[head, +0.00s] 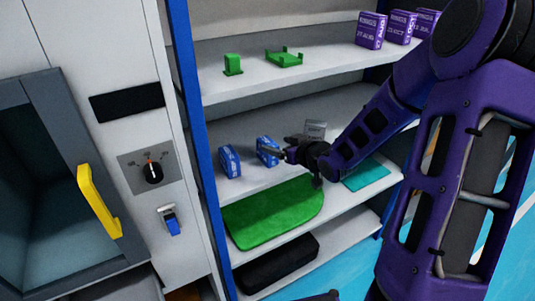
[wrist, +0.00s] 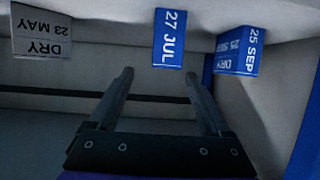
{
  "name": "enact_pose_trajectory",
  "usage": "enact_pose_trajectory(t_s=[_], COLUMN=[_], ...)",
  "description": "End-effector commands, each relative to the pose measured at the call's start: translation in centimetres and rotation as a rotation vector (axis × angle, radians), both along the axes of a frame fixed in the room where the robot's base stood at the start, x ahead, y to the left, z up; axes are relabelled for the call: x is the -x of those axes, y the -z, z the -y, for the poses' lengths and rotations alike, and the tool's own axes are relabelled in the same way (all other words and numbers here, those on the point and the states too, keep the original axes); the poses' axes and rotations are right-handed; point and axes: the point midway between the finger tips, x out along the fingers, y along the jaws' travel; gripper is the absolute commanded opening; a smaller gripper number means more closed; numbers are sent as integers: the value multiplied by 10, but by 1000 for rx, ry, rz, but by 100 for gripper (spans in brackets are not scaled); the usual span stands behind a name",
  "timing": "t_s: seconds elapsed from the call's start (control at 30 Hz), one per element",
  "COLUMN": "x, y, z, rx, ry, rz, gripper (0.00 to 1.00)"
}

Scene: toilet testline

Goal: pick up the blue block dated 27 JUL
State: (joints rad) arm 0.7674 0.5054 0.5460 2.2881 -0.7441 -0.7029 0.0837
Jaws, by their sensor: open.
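The blue block dated 27 JUL (wrist: 169,38) is at the top middle of the wrist view, ahead of and between the lines of my two fingers. My gripper (wrist: 159,75) is open, with nothing between its fingers. In the head view, the matching blue block (head: 267,150) stands on the middle shelf, just left of my gripper (head: 287,153), which hides part of its right side. Whether the fingertips touch it cannot be told.
A second blue block, dated 25 SEP (wrist: 238,50), stands right of it in the wrist view, near a blue post. A grey block dated 23 MAY (wrist: 42,34) is on the left. Purple blocks (head: 371,30) and green pieces (head: 284,57) are on the shelf above.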

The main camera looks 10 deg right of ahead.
Motion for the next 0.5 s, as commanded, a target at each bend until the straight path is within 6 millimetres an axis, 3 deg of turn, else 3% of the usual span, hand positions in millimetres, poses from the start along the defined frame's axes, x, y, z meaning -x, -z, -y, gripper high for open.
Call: enact_pose_trajectory(t_s=[0.5], x=[-44], y=[20], z=[-25], rx=[0], ry=[0], rz=[0], gripper=[82])
